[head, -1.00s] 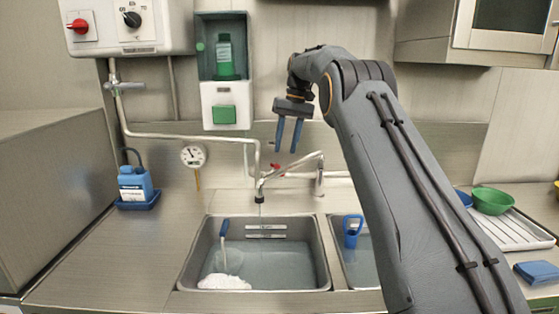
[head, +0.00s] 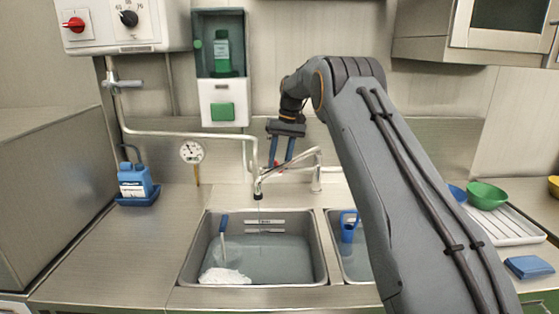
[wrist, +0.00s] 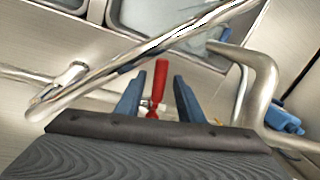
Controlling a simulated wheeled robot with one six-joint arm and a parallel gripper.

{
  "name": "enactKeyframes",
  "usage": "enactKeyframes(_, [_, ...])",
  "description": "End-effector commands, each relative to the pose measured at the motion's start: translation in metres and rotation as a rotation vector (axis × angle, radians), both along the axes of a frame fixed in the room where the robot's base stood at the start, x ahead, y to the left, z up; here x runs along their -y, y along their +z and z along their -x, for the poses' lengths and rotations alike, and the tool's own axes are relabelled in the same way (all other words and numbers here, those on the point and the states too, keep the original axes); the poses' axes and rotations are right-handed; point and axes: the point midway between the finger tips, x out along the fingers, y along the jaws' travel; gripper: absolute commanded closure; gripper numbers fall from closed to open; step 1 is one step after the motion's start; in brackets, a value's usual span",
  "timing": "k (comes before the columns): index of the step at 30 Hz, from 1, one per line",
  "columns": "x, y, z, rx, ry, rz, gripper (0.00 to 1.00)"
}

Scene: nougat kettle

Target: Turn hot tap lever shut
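The red tap lever (head: 277,167) is at the steel tap (head: 316,176) behind the sink, partly hidden by my gripper in the head view. In the wrist view the red lever (wrist: 160,84) stands between my two blue fingers, with a visible gap on each side. My gripper (head: 281,161) is open and points down at the lever; it also shows in the wrist view (wrist: 157,88). I cannot tell whether a finger touches the lever. The spout end (head: 258,193) hangs over the left basin (head: 275,262). I cannot make out clearly whether water runs.
Steel pipes run close around my gripper, including the curved pipe (wrist: 262,80). A dial thermometer (head: 191,152) and a blue bottle (head: 134,180) stand left. The left basin holds water, a brush (head: 223,240) and white foam. A green bowl (head: 487,195) is at right.

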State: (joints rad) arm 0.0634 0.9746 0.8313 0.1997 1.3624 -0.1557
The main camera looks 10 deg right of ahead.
Motion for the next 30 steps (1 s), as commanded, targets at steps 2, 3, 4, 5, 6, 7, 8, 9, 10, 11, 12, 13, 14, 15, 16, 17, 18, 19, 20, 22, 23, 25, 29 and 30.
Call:
enactKeyframes(2, [0.000,0.000,0.000,0.000,0.000,0.000,0.67])
enactKeyframes(3, [0.000,0.000,0.000,0.000,0.000,0.000,0.74])
enactKeyframes(4, [0.000,0.000,0.000,0.000,0.000,0.000,0.79])
enactKeyframes(5, [0.000,0.000,0.000,0.000,0.000,0.000,0.84])
enactKeyframes(6, [0.000,0.000,0.000,0.000,0.000,0.000,0.90])
enactKeyframes(7, [0.000,0.000,0.000,0.000,0.000,0.000,0.96])
enactKeyframes(8, [0.000,0.000,0.000,0.000,0.000,0.000,1.00])
enactKeyframes(9, [0.000,0.000,0.000,0.001,0.000,0.000,1.00])
enactKeyframes(10, [0.000,0.000,0.000,0.000,0.000,0.000,1.00])
enactKeyframes(11, [0.000,0.000,0.000,0.001,0.000,0.000,1.00])
enactKeyframes(12, [0.000,0.001,0.000,0.001,0.000,0.000,1.00])
enactKeyframes(13, [0.000,0.001,0.000,0.001,0.000,0.000,1.00])
enactKeyframes(14, [0.000,0.001,0.000,0.000,-0.003,0.000,1.00])
enactKeyframes(15, [-0.001,0.001,0.000,0.001,-0.010,0.000,1.00])
enactKeyframes(16, [-0.002,0.001,0.000,0.001,-0.021,0.001,1.00])
enactKeyframes(17, [-0.004,0.001,0.000,0.002,-0.036,0.001,1.00])
enactKeyframes(18, [-0.007,0.001,0.000,0.003,-0.062,0.001,1.00])
enactKeyframes(19, [-0.009,0.001,0.000,0.002,-0.085,0.001,1.00])
enactKeyframes(20, [-0.011,0.001,0.000,0.002,-0.109,0.001,1.00])
enactKeyframes(22, [-0.016,0.001,0.000,0.003,-0.164,0.001,1.00])
enactKeyframes(23, [-0.018,0.001,0.000,0.002,-0.184,0.001,1.00])
enactKeyframes(25, [-0.021,0.001,-0.001,0.003,-0.224,0.000,1.00])
enactKeyframes(29, [-0.023,0.001,-0.001,0.002,-0.259,0.000,1.00])
enactKeyframes(30, [-0.024,0.001,-0.001,0.003,-0.263,0.000,1.00])
